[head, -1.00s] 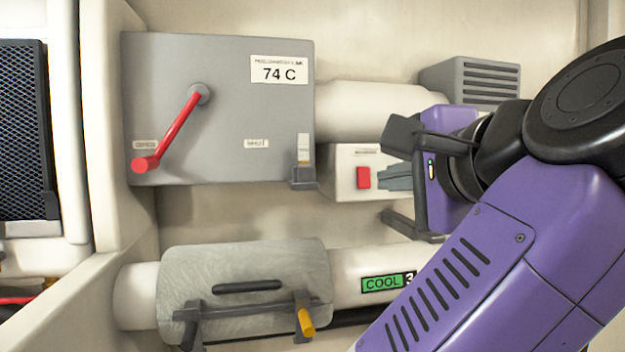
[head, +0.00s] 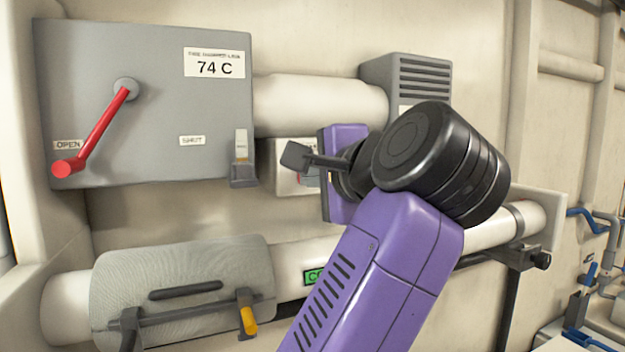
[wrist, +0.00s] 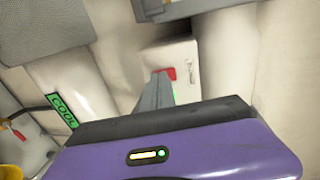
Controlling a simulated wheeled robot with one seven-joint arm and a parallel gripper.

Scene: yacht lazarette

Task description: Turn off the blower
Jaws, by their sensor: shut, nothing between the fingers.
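A small cream switch box (head: 288,178) is fixed to the wall below the white pipe, between the grey lever panel and my arm. In the wrist view, its red switch (wrist: 170,74) shows at the tip of my gripper (wrist: 158,80), with a small green spot beside the finger. My gripper is shut and empty, pointing at the box's front. I cannot tell whether it touches the switch. In the head view my wrist hides most of the switch. A grey louvred housing (head: 410,75) sits above, at the end of the pipe.
The grey panel (head: 150,160) reads 74 C; its red lever (head: 95,132) points to OPEN. Below runs a white pipe (head: 490,235) with a grey wrapped cover (head: 180,275), a yellow-tipped latch (head: 248,318) and a green COOL label (wrist: 62,110). Blue-handled valves (head: 590,275) are at far right.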

